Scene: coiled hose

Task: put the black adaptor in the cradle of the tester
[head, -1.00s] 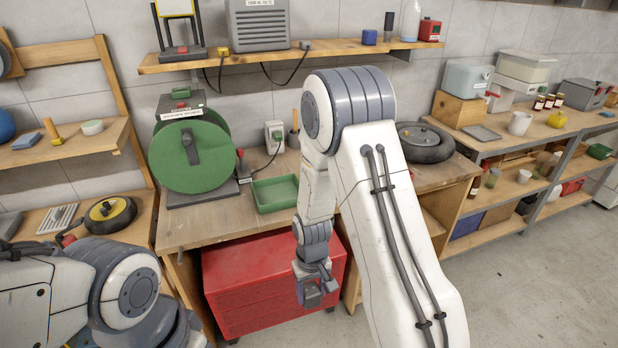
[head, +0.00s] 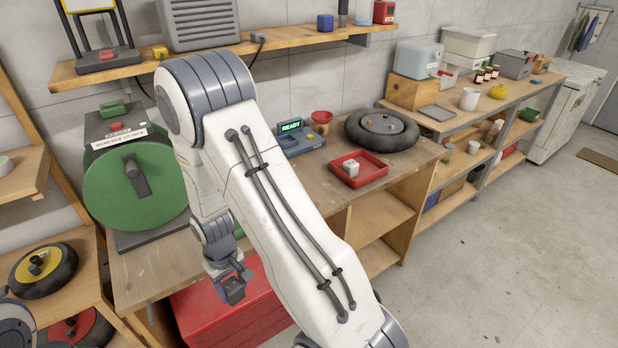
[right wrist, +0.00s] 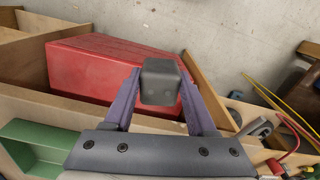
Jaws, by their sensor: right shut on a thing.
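My right gripper (head: 234,284) is shut on the black adaptor (head: 233,291), a small dark block, and holds it in the air in front of the workbench. In the right wrist view the adaptor (right wrist: 160,82) sits between the two fingers, above the red chest. The tester (head: 304,142), a blue-grey device with a lit green READY display, stands at the back of the bench, right of my arm. My arm may hide part of it, and its cradle is too small to make out clearly. My left gripper is out of view.
A green reel (head: 130,190) stands on the left. The red chest (head: 215,315) is below. The bench front (head: 310,190) is partly clear.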

